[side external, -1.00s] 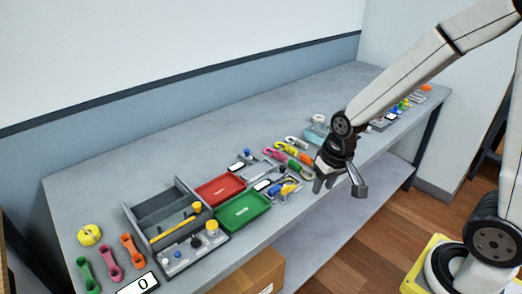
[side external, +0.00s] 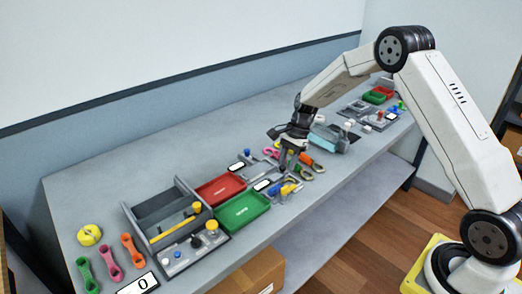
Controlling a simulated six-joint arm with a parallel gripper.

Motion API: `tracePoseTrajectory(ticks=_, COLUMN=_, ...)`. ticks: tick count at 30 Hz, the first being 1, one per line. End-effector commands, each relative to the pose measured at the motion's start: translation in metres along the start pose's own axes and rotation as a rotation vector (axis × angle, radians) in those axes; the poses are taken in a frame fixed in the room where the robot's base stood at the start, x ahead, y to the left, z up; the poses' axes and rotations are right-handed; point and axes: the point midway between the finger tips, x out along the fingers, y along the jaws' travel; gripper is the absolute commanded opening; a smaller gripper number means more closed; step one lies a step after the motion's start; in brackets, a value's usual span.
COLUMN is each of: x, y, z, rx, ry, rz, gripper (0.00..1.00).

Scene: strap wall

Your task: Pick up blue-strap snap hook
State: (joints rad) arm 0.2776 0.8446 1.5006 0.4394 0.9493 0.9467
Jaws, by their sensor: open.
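My gripper (side external: 288,165) is open and points down over the work table, at the cluster of small coloured strap hooks. A pink hook (side external: 271,153) shows just left of the fingers. An orange hook (side external: 305,159) and a green one (side external: 318,167) show to the right. The gripper and wrist cover part of this cluster. I cannot make out a blue-strap snap hook for certain; it may be hidden behind the gripper or too small to tell. Nothing visible is held between the fingers.
A red tray (side external: 220,190) and a green tray (side external: 243,212) lie left of the gripper. A grey divided organizer (side external: 160,215) stands further left. A grey fixture with yellow and blue parts (side external: 285,190) is just in front. A light-blue box (side external: 325,138) stands behind right. The table's back is clear.

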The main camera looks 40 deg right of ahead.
Motion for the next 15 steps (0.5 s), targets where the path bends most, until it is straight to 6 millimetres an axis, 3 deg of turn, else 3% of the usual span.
tracePoseTrajectory(ticks=15, x=0.015, y=-0.006, z=-0.006, rx=0.062, ry=-0.026, rz=0.002, gripper=0.41)
